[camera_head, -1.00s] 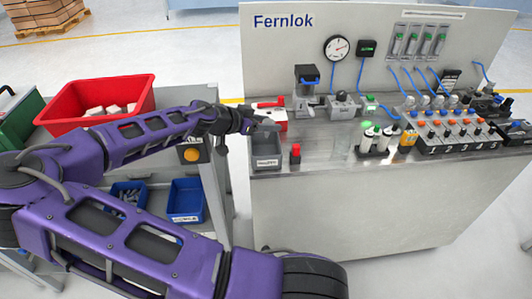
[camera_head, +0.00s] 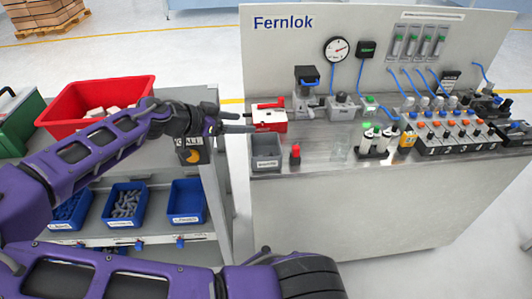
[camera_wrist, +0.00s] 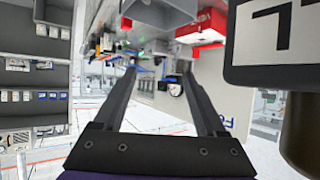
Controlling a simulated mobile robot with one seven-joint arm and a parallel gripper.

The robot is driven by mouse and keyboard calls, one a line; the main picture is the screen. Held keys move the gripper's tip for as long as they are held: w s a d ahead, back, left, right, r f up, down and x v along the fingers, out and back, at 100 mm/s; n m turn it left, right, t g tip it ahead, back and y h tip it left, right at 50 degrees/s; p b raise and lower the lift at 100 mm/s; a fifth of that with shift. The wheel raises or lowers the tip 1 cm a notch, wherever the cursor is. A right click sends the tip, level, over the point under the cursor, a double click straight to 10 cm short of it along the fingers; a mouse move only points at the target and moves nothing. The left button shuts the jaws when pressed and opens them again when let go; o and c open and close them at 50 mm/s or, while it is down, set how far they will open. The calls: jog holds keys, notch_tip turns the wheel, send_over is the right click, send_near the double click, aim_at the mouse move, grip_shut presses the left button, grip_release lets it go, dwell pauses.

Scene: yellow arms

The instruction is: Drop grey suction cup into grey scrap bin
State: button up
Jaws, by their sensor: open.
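The grey scrap bin (camera_head: 266,165) stands at the left end of the steel bench, with a small label on its front. My gripper (camera_head: 246,122) is just left of and above the bin, past the bench's left edge. Its fingers point right. In the wrist view my gripper (camera_wrist: 158,72) is open, with two dark fingers apart and nothing held between them. I cannot make out the grey suction cup in any view; the inside of the bin is too dark and small to tell.
A red box (camera_head: 269,116) stands behind the bin, and a red-topped part (camera_head: 295,155) stands to its right. Fittings, gauges and blue hoses fill the bench farther right. A cart on the left carries a red crate (camera_head: 58,113) and blue bins (camera_head: 186,202) below.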

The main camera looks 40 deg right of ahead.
jog(key=v, duration=0.6)
jog(key=shift+a, duration=0.25)
jog(key=shift+r, duration=0.15)
